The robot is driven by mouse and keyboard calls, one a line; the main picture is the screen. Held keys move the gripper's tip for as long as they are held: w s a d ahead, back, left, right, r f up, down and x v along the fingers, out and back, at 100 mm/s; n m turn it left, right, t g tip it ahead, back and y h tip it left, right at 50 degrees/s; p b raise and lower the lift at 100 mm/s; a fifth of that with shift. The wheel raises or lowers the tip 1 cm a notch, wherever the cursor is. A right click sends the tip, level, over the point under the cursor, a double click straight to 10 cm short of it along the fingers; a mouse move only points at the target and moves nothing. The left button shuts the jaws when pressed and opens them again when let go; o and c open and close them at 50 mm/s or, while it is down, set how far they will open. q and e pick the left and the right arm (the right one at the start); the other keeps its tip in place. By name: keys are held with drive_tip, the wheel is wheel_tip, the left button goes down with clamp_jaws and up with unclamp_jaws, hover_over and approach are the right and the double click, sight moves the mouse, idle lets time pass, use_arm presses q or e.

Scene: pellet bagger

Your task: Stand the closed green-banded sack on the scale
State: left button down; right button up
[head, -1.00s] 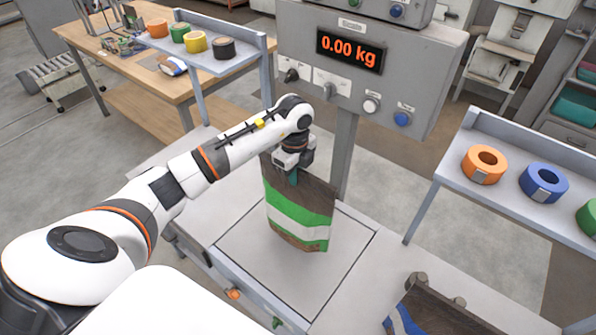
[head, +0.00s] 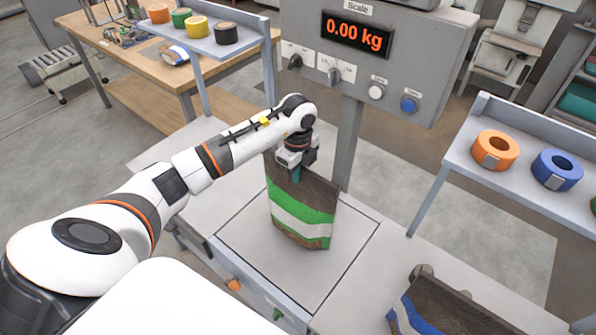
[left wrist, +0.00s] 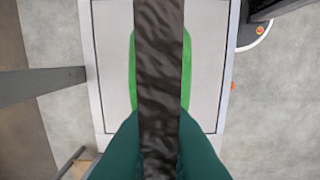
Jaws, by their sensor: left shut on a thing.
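The green-banded sack (head: 302,217) is brown with green and white bands and hangs roughly upright over the scale plate (head: 340,265). My left gripper (head: 296,174) is shut on its top edge. In the left wrist view the sack's dark top (left wrist: 160,90) runs between the teal fingers (left wrist: 160,150), with the plate below. The scale display (head: 358,35) reads 0.00 kg. I cannot tell from the picture whether the sack's bottom touches the plate. My right gripper is not in view.
A blue-banded sack (head: 435,305) lies at the front right of the bench. The scale's post (head: 349,145) stands just behind the green-banded sack. A shelf at right holds an orange tape roll (head: 495,150) and a blue one (head: 557,170). The plate around the sack is clear.

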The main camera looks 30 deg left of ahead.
use_arm(q)
drive_tip(key=shift+f, duration=0.2)
drive_tip(key=c, duration=1.4)
unclamp_jaws()
drive_tip(key=shift+c, duration=0.2)
drive_tip(key=shift+s+f, duration=0.1)
drive_tip(key=shift+f, duration=0.05)
